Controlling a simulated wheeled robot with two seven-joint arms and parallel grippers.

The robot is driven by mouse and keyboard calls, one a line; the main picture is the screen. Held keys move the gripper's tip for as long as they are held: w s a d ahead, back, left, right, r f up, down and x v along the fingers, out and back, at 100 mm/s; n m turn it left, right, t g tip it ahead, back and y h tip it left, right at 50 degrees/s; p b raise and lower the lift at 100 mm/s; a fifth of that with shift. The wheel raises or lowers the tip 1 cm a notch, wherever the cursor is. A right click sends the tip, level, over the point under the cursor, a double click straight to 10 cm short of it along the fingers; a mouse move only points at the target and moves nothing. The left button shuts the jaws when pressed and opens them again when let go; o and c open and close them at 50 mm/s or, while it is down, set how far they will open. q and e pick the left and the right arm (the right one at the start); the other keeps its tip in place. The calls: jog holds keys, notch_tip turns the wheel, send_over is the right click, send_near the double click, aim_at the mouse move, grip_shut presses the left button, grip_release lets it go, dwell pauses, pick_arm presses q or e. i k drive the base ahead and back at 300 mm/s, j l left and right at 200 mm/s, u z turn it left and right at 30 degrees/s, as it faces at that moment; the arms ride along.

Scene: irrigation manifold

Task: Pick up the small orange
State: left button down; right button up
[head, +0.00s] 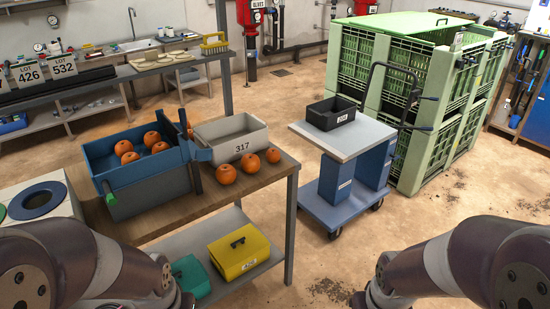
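Three oranges lie in a row on the brown tabletop in front of the grey bin marked 317: a larger one (226,174) at left, a middle one (250,163), and the one at right (273,155), which looks the smallest. Several more oranges (130,157) lie in the blue tray (118,172) at left. Another orange (190,131) is partly hidden behind the blue tray's right-hand parts. My two arms come in at the bottom left and bottom right corners. Their grippers are below the picture edge and cannot be seen.
The grey bin (231,139) stands close behind the three oranges. A yellow box (239,250) and a green one sit on the lower shelf. A blue cart (343,180) with a black tray (331,113) stands to the right, before green crates (400,75). The floor between table and cart is clear.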

aim_at(273, 156)
jog(key=i+l+u, duration=0.1)
jog(key=u, duration=0.35)
jog(key=i+l+u, duration=0.2)
jog(key=u, duration=0.2)
jog(key=i+l+u, duration=0.15)
jog(key=u, duration=0.3)
jog(key=i+l+u, duration=0.1)
jog(key=l, duration=0.3)
jog(key=i+l, duration=0.2)
jog(key=l, duration=0.25)
jog(key=i+l+u, duration=0.15)
jog(key=l, duration=0.25)
jog(key=i+l, duration=0.1)
jog(key=l, duration=0.35)
jog(key=i+l+u, duration=0.15)
jog(key=l, duration=0.75)
jog(key=i+u, duration=0.05)
